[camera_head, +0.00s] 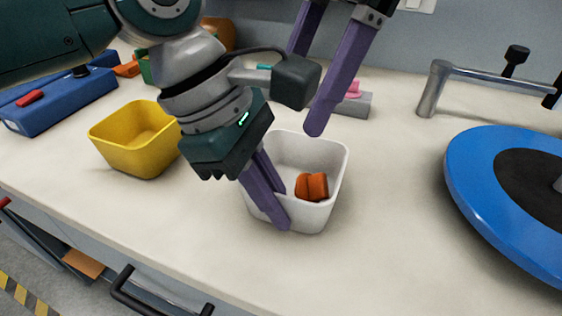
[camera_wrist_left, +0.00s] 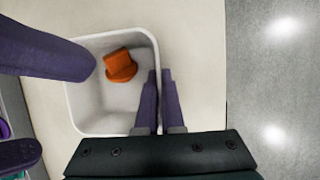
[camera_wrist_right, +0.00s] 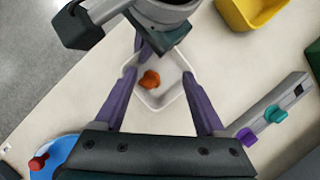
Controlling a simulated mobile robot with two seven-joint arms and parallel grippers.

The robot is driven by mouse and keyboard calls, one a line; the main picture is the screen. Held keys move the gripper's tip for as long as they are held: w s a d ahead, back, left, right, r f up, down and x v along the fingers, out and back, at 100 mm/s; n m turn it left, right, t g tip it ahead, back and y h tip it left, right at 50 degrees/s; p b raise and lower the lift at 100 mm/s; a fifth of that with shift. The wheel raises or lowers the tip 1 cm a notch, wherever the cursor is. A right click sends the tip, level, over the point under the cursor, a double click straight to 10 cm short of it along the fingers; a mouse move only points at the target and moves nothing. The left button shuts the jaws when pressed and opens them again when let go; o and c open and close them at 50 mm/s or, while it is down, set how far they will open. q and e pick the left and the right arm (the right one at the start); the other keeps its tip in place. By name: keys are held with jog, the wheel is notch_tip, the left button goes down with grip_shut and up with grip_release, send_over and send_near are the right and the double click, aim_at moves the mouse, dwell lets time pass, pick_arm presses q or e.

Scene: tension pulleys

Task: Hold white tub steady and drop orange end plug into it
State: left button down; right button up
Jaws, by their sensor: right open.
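The white tub (camera_head: 328,160) stands upright on the worktop. The orange end plug (camera_head: 312,186) lies inside it on the floor, and it also shows in the left wrist view (camera_wrist_left: 120,66) and the right wrist view (camera_wrist_right: 149,80). My left gripper (camera_head: 283,208) is shut on the tub's near wall, one finger inside and one outside. Its fingers also show around the rim in the left wrist view (camera_wrist_left: 160,80). My right gripper (camera_wrist_right: 158,76) is open and empty above the tub, its fingers wide apart.
A yellow tub (camera_head: 137,140) stands left of the white tub. A blue disc with a black centre (camera_head: 478,190) is at the right, near a metal bar handle (camera_head: 432,90). A blue box (camera_head: 65,102) is far left.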

jog(key=v, duration=0.7)
jog(key=shift+r, duration=0.25)
jog(key=shift+d, duration=0.1)
pick_arm(q)
jog(key=c, duration=1)
grip_release()
jog(key=shift+o, duration=0.2)
